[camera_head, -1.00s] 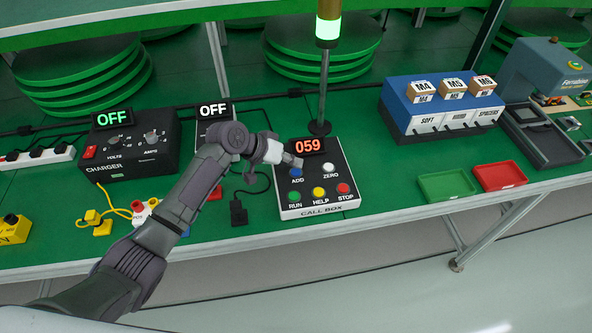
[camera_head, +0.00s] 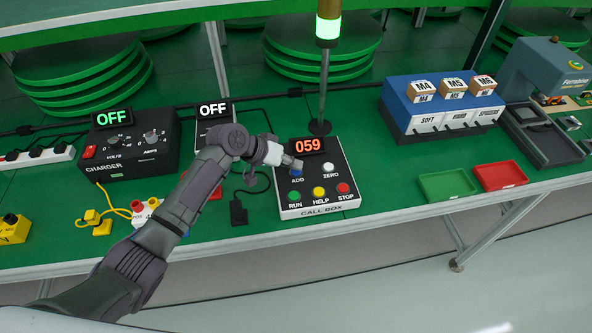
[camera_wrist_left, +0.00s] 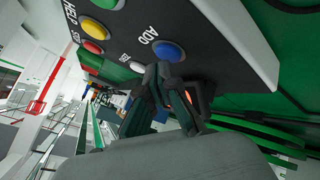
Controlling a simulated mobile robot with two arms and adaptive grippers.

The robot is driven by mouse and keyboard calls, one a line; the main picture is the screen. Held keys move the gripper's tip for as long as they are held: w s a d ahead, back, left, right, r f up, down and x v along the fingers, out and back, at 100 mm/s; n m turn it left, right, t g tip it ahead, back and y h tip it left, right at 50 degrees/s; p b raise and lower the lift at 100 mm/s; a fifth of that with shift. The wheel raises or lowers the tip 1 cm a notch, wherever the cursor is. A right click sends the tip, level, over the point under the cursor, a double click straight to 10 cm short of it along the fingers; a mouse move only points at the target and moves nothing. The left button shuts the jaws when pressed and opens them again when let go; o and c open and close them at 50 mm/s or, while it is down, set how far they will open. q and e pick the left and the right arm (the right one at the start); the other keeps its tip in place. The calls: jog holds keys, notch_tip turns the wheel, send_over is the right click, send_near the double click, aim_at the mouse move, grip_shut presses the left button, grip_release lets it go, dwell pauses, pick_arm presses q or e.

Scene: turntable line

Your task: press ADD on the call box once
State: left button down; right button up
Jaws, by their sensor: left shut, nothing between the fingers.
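The call box (camera_head: 318,203) stands on the green bench, with a display reading 059 (camera_head: 308,145). Its blue ADD button (camera_head: 296,173) is at the upper left, with white ZERO (camera_head: 328,167) to its right. Green RUN, yellow HELP and red STOP are in the row below. My left gripper (camera_head: 297,163) is shut and empty, just above and behind the ADD button. In the left wrist view the ADD button (camera_wrist_left: 168,51) shows clear beside the closed fingers (camera_wrist_left: 165,80). I cannot tell whether they touch it. My right gripper is not in view.
A signal pole (camera_head: 324,90) with a lit green lamp stands behind the call box. A charger (camera_head: 130,145) is at the left. A green tray (camera_head: 447,185) and a red tray (camera_head: 500,177) lie to the right. The bench between box and trays is clear.

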aim_at(294, 171)
pick_arm(q)
jog(key=shift+f, duration=0.45)
dwell(0.6)
jog(key=shift+r, duration=0.1)
jog(key=shift+r+p, duration=0.75)
notch_tip(294, 171, up, 5)
jog(key=p, duration=0.4)
jog(key=shift+r+p, duration=0.1)
jog(key=shift+p, duration=0.3)
dwell(0.5)
